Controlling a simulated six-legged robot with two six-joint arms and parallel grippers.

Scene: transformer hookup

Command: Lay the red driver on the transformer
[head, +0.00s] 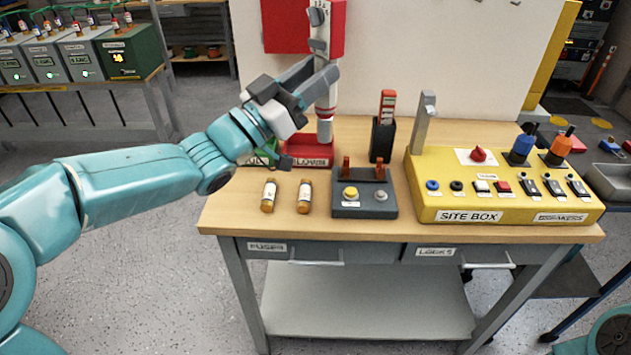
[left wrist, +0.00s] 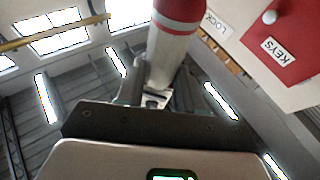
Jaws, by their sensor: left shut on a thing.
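My left gripper (head: 322,84) is shut on an upright pale cylinder with red bands (head: 326,118), above a red box (head: 308,149) at the back of the workbench. The cylinder also shows in the left wrist view (left wrist: 175,45) between the fingers. Whether its lower end touches the red box I cannot tell. A red upright piece (head: 388,105) stands in a black holder (head: 383,140) right of the gripper; I cannot tell if it is the red driver. My right gripper is out of view.
A yellow site box (head: 505,212) fills the bench's right side. A dark two-button unit (head: 364,206) and two small cylinders (head: 269,196) lie in front. A red wall cabinet (head: 290,27) is behind the gripper. The bench's front-left corner is clear.

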